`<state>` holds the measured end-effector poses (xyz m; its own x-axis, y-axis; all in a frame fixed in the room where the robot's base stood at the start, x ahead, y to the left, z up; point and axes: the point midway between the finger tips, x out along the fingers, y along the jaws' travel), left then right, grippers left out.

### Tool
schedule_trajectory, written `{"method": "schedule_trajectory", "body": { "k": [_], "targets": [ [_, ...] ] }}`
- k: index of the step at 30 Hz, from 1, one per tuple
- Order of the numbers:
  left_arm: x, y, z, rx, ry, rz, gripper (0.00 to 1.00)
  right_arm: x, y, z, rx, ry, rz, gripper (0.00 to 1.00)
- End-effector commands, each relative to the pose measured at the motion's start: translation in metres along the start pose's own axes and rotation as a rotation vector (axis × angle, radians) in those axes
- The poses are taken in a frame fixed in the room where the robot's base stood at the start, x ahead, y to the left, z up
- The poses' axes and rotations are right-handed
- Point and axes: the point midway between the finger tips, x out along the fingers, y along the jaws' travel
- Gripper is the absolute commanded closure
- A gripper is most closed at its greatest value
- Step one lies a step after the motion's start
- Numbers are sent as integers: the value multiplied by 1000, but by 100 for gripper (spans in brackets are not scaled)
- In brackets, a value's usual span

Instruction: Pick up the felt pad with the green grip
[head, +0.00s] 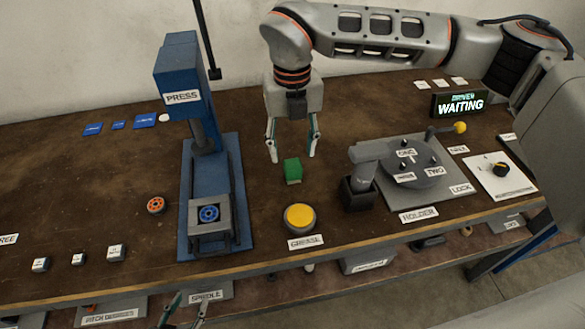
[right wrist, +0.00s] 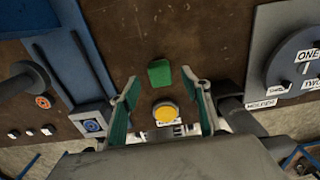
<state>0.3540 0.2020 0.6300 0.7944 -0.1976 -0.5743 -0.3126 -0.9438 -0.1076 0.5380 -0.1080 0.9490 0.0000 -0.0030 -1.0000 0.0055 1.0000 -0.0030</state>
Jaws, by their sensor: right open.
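The green grip (head: 292,170) stands as a small block on the brown table, just behind the yellow grease pot; it also shows in the right wrist view (right wrist: 160,74). Any felt under it is hidden. My right gripper (head: 292,156) is open and empty, with its fingers pointing down above the grip. In the right wrist view the grip lies in line with the gap between the fingertips (right wrist: 159,80), apart from both. My left gripper (head: 188,302) is low at the front edge of the picture, partly cut off, with its fingers apart and nothing seen between them.
The grease pot (head: 299,217) is close in front of the grip. The blue press (head: 183,100) stands to the left, with an orange ring (head: 156,204) beside it. The grey holder (head: 362,187) stands to the right. A sign (head: 459,103) reads "WAITING". Table behind the grip is clear.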

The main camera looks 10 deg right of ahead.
Motion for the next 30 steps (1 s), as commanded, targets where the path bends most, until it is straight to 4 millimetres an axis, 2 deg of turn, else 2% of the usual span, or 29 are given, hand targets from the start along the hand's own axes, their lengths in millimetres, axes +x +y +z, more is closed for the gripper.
{"method": "schedule_trajectory", "body": {
  "k": [7,12,20,21,25,26,30],
  "targets": [
    [-2,-1,-3,1,1,0,60,31,0,-10,-2,2,2,53],
    [-2,-1,-3,2,0,0,60,50,1,-9,-2,1,3,53],
    [-1,-1,-4,2,3,-1,60,52,1,-8,-2,0,3,53],
    [-1,-1,-4,2,3,-1,60,52,1,-8,-2,0,3,58],
    [-1,-1,-4,2,3,-1,60,52,1,-8,-2,0,3,92],
    [-1,-1,-4,2,3,-1,60,52,1,-8,-2,0,3,94],
    [-1,-1,-4,2,3,-1,60,52,1,-8,-2,0,3,94]
  ]
}}
